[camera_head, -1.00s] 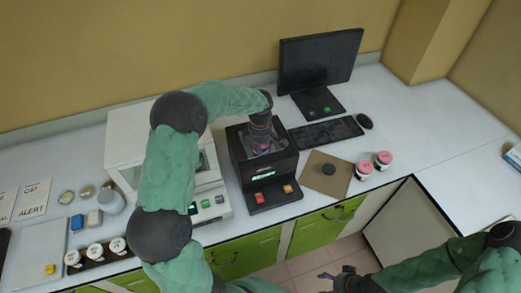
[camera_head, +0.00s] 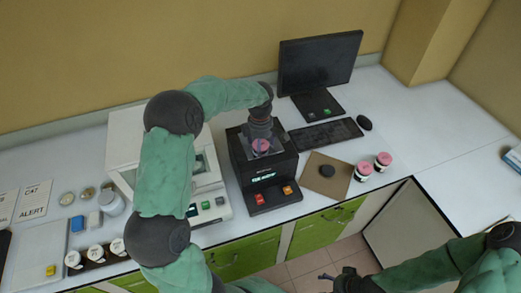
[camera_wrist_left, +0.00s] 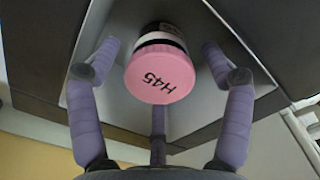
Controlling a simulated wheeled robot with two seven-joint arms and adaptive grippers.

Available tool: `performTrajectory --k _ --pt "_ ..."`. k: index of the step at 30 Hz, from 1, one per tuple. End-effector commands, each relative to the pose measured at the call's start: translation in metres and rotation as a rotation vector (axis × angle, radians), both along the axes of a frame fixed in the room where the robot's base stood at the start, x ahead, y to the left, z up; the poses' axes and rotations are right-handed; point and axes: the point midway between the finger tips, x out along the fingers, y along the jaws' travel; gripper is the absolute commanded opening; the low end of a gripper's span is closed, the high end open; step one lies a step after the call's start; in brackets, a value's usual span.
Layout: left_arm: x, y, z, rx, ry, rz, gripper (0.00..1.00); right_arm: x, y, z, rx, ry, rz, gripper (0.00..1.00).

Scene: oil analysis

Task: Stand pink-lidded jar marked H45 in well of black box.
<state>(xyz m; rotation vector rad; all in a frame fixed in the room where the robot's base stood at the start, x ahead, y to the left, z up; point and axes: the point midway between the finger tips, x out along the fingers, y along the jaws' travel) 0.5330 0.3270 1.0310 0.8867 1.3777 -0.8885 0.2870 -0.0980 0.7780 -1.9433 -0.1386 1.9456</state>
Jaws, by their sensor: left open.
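The pink-lidded jar (camera_wrist_left: 162,75) marked H45 is in the well of the black box, its lid facing my left wrist camera. In the head view its pink lid (camera_head: 261,146) shows in the well. The black box (camera_head: 266,177) has a small lit display and a red and an orange button on its front. My left gripper (camera_head: 262,133) is above the jar, pointing down. In the left wrist view its purple fingers (camera_wrist_left: 160,80) are spread around the jar, apart from it. The jar's base is hidden in the head view. My right gripper (camera_head: 345,276) hangs low in front of the counter; its jaws are too small to judge.
A white machine (camera_head: 206,195) stands close left of the box. A keyboard (camera_head: 325,134) and monitor (camera_head: 318,62) are behind.

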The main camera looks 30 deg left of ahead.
Motion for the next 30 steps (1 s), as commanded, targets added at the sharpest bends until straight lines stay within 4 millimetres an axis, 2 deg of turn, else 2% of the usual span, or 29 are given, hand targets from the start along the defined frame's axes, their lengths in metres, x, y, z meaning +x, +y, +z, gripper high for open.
performTrajectory --k 1,6,12,18,30 --pt "0.001 0.0 0.013 0.001 -0.004 0.0 0.8 0.0 0.0 0.003 0.0 0.0 0.0 0.74" --pt "0.001 0.0 0.047 0.0 -0.003 -0.001 0.8 0.0 0.0 0.007 0.0 0.0 0.0 0.74" --pt "0.0 0.0 0.074 0.0 -0.001 -0.001 0.8 0.0 0.0 0.01 0.0 0.0 0.0 0.74" --pt "0.0 0.0 0.084 0.0 0.001 -0.001 0.8 0.0 0.0 0.01 0.0 0.0 0.0 0.74" --pt "0.0 0.0 0.084 0.0 0.0 -0.001 0.8 0.0 0.0 0.01 0.0 0.0 0.0 0.74"
